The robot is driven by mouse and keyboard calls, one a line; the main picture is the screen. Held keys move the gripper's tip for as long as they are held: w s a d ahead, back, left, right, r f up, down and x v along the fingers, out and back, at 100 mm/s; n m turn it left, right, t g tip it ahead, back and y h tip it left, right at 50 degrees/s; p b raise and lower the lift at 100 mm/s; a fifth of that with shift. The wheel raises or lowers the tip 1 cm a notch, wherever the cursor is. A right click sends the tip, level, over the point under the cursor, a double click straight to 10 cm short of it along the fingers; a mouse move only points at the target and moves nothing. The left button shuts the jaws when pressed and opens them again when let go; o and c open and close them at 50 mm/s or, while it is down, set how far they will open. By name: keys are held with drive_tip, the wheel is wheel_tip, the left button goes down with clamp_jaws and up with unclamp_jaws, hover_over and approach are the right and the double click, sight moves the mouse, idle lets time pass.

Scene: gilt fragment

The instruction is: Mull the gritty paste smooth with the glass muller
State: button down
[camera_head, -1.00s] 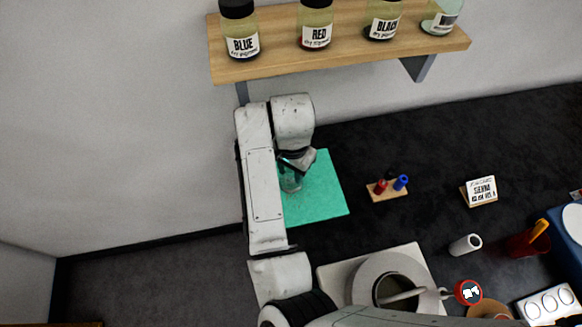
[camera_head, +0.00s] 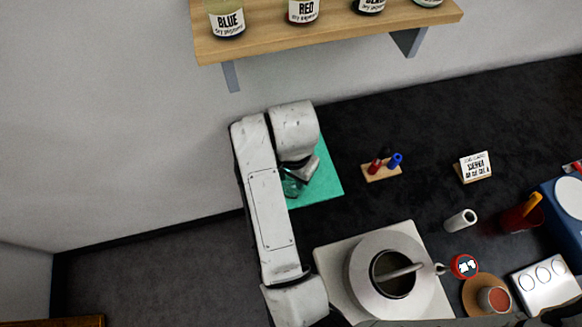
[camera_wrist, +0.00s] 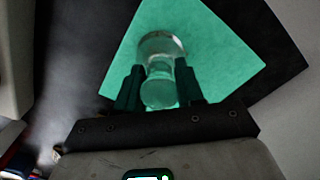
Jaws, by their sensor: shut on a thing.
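The glass muller (camera_wrist: 160,62) is clear, with a rounded knob and a wider round foot. In the wrist view my gripper (camera_wrist: 158,80) has a dark finger on each side of it and is shut on it. The muller is over the green sheet (camera_wrist: 215,55); I cannot tell whether its foot touches. In the head view the green sheet (camera_head: 322,182) lies on the dark worktop, partly hidden by my arm. There my gripper (camera_head: 293,186) is over its left part, with the muller mostly hidden. I cannot make out any paste on the sheet.
A shelf (camera_head: 330,32) with labelled pigment jars hangs above. Right of the sheet are a small bottle rack (camera_head: 381,173) and a sign (camera_head: 474,167). A grey vessel with a rod (camera_head: 365,280) stands on a white slab (camera_head: 328,262) in front. Dark worktop behind the rack is clear.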

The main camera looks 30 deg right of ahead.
drive_tip(key=shift+s+a+f, duration=0.2)
drive_tip(key=shift+s+f, duration=0.25)
drive_tip(key=shift+s, duration=0.15)
drive_tip(key=shift+w+d+r, duration=0.2)
drive_tip(key=shift+w+r, duration=0.05)
drive_tip(key=shift+w, duration=0.2)
drive_tip(key=shift+w+d+r+p, duration=0.1)
drive_tip(key=shift+w+d+p, duration=0.25)
drive_tip(key=shift+w, duration=0.75)
drive_tip(key=shift+w+d+f+p, duration=0.1)
drive_tip(key=shift+w+d+p, duration=0.25)
drive_tip(key=shift+w, duration=0.7)
drive_tip(key=shift+w+d+r+p, duration=0.1)
drive_tip(key=shift+w+d+p, duration=0.25)
drive_tip(key=shift+w, duration=0.75)
drive_tip(key=shift+r, duration=0.15)
